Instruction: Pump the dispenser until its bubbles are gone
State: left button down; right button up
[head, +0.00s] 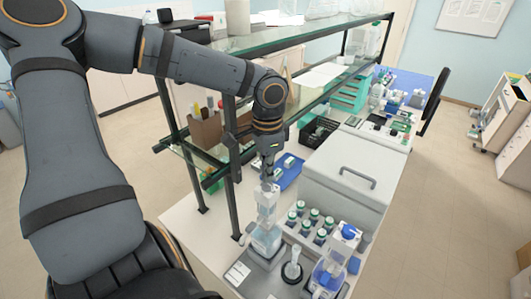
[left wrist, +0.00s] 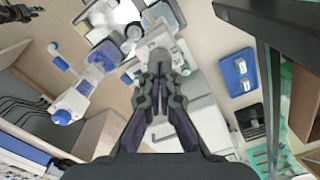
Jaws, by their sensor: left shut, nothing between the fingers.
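The dispenser (head: 267,200) stands upright on top of a clear bottle with pale blue liquid (head: 265,240), near the front of the bench. My left gripper (head: 268,176) points down right over the dispenser's top. Its fingers are shut together with nothing between them. Whether the fingertips touch the top or hover just above it, I cannot tell. In the left wrist view the closed fingers (left wrist: 160,75) hide part of the dispenser beneath. Any bubbles are too small to make out. A dark part at that view's upper left looks like my right gripper (left wrist: 38,14); its jaws are unclear.
Several green-capped bottles (head: 312,222) stand right of the dispenser. A blue tray (head: 290,173) lies behind. A shelf post (head: 235,200) rises close on the left, with glass shelves above.

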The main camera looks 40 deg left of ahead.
dwell(0.3)
pick_arm(q)
jog(key=shift+r, duration=2.55)
